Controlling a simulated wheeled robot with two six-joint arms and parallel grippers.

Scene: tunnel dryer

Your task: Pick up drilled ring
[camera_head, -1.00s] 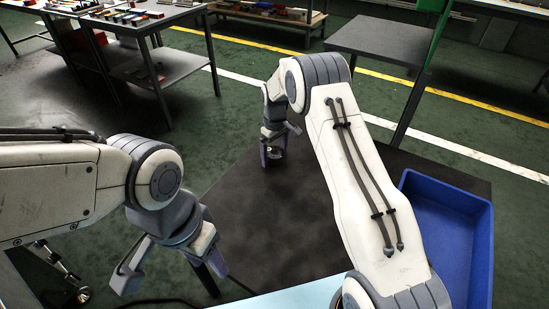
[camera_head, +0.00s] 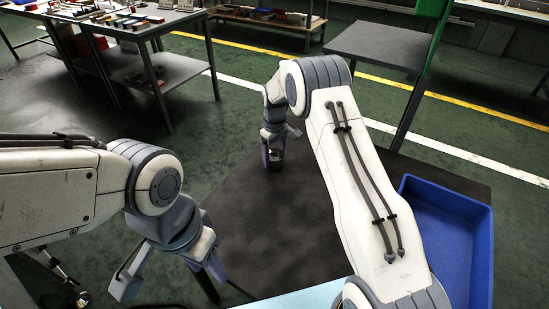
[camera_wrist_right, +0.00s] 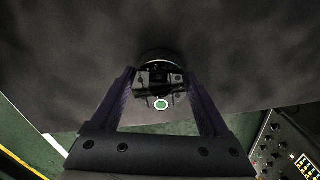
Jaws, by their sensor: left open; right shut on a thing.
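I cannot tell whether the ring touches the table. My left gripper (camera_head: 168,277) is open and empty, left of the table.
A blue bin (camera_head: 455,240) stands at the table's right side, partly behind my right arm. A light blue surface (camera_head: 300,298) lies at the near edge. The middle of the dark table is clear. A grey stand (camera_head: 375,40) and benches with parts (camera_head: 145,18) stand farther back.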

